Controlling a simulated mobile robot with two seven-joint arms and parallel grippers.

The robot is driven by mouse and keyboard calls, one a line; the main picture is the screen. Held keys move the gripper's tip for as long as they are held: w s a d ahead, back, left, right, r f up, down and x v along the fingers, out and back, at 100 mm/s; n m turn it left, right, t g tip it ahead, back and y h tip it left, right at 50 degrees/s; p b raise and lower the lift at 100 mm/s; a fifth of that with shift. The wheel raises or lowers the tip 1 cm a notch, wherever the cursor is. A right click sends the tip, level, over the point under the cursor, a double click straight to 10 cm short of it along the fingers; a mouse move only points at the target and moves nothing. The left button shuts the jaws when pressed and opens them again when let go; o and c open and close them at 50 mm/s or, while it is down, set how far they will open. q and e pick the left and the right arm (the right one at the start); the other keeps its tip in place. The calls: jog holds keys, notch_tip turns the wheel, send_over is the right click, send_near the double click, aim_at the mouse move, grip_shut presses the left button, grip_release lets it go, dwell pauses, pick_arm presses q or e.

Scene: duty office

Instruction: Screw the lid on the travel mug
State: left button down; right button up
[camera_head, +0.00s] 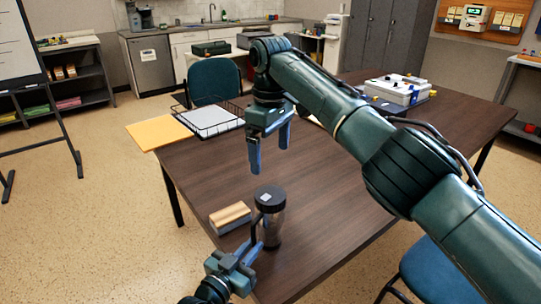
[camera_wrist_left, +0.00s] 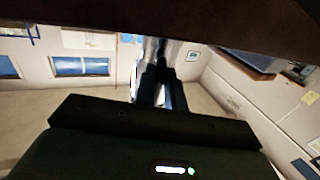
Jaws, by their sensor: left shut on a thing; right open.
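The travel mug (camera_head: 274,228) stands upright near the table's front left edge, with a dark see-through body and a handle on its left side. The black lid (camera_head: 270,198), with a small pale square on top, sits on the mug's mouth; I cannot tell whether it is threaded. My left gripper (camera_head: 254,246) is shut on the travel mug at its lower left, by the handle; the exact contact is hard to see. In the left wrist view its fingers (camera_wrist_left: 151,75) are close together. My right gripper (camera_head: 269,156) is open and empty, pointing down above the lid, clear of it.
A wooden block-like item (camera_head: 230,217) lies left of the mug on the table (camera_head: 330,200). A wire tray (camera_head: 212,120) with paper and a yellow folder (camera_head: 160,131) lie at the far left corner. A white case (camera_head: 398,89) stands at the back right. Chairs flank the table.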

pick_arm(q)
jog(key=shift+f, duration=0.1)
jog(key=c, duration=1.4)
grip_release()
jog(key=v, duration=1.3)
jog(key=shift+s+p, duration=0.1)
jog(key=shift+p, duration=0.2)
jog(key=shift+a, duration=0.1)
